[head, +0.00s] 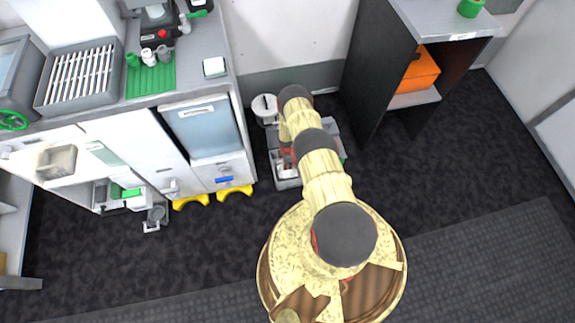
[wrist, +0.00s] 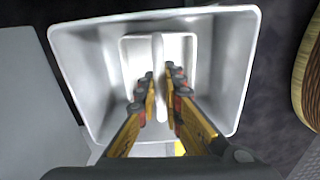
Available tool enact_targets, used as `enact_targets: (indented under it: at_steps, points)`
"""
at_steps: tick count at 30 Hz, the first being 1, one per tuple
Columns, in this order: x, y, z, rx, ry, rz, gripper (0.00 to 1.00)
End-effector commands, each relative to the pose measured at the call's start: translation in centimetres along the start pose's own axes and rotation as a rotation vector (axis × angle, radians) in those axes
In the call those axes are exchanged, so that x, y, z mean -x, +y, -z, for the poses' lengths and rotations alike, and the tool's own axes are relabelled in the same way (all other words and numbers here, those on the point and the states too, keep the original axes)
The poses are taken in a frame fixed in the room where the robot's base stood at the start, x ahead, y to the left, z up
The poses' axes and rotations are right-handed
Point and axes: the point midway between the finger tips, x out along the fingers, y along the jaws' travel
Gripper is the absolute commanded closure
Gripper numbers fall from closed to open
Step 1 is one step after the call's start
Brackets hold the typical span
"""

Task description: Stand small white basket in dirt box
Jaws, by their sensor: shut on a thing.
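The small white basket (wrist: 186,48) shows in the wrist view as a shallow white tray with a narrow upright strip, like a handle, across its middle. It lies within the outline of a larger grey box with sloping walls, the dirt box (wrist: 75,62). My gripper (wrist: 162,72) is shut on the basket's middle strip, one finger on each side. I cannot tell whether the basket touches the box floor. In the head view the dirt box (head: 286,183) stands on the floor below my arm, which hides most of it and the gripper.
A white round container (head: 265,108) stands behind the box. A cabinet with a blue-grey panel (head: 203,128) and yellow feet (head: 235,190) is at the left. A dark shelf holds an orange box (head: 418,72) at the right. The dark floor (head: 440,165) at right is clear.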

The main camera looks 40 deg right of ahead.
Motion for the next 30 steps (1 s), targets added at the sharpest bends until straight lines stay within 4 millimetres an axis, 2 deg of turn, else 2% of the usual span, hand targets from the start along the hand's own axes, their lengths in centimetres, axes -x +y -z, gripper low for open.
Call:
enact_targets:
  at_steps: [1,2,6,16,30]
  points:
    - [-0.1,0.0,0.0,0.000,0.000,0.000,1.00]
    - [-0.1,0.1,0.0,0.000,0.000,-0.001,0.90]
    - [-0.1,0.0,0.0,0.000,0.000,0.000,0.84]
    - [0.3,0.0,0.0,0.000,0.000,0.000,0.84]
    - [3.8,0.1,0.0,0.000,0.000,-0.001,0.84]
